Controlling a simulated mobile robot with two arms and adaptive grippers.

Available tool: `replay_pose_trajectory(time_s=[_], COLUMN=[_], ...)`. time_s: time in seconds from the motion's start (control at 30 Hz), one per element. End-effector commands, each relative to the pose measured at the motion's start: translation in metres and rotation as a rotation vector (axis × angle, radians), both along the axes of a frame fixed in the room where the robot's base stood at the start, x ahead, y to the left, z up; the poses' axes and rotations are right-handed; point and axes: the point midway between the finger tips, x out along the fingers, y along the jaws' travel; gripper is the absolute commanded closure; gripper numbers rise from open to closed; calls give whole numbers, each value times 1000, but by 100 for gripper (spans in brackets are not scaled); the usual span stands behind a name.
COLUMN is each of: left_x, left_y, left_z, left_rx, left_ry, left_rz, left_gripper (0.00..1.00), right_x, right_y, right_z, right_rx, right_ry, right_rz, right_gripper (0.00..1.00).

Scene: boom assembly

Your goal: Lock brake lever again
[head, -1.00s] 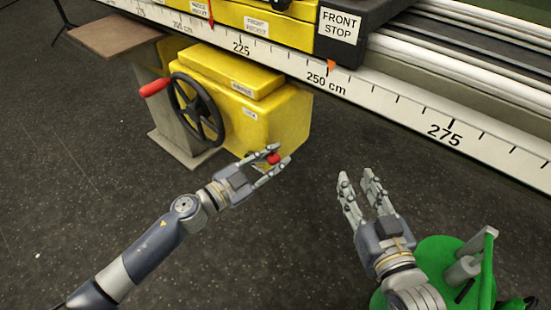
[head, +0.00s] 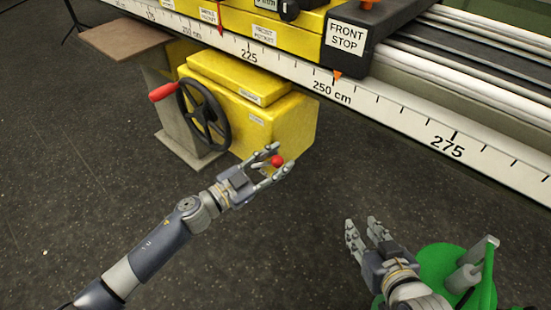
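A small red ball knob (head: 277,161), which looks like the brake lever's end, shows at the lower front of the yellow housing (head: 295,128). The lever's shaft is hidden. My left gripper (head: 282,158) reaches in from the lower left, with its two fingers on either side of the knob. The fingers look apart, with gaps beside the knob; I cannot tell whether either touches it. My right gripper (head: 362,224) is open and empty over the floor at the lower right, well away from the knob.
A black handwheel (head: 203,115) with a red handle (head: 163,92) stands left of the knob. The scaled white rail (head: 400,115) and the front stop block (head: 365,35) lie behind. A green stand (head: 440,265) is beside my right gripper. Dark floor is clear between the arms.

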Motion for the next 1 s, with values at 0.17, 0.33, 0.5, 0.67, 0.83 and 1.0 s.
replay_pose_trajectory(time_s=[0.17,0.33,0.5,0.67,0.83,1.0], left_x=[1,2,-2,-17,-36,-49], left_y=[1,1,6,21,40,53], left_z=[3,4,3,1,-2,-3], left_rx=[1,1,1,3,3,2], left_ry=[-6,-9,-8,-7,-4,-5], left_rz=[2,4,4,4,2,3], left_gripper=[52,52,52,52,52,52], right_x=[0,0,0,0,0,0], right_y=[0,0,0,0,0,0], right_z=[0,0,1,1,1,1], right_rx=[0,0,1,1,1,1], right_ry=[0,0,-2,-2,-2,-2], right_rz=[0,0,1,1,1,1], right_gripper=[67,67,67,67,67,67])
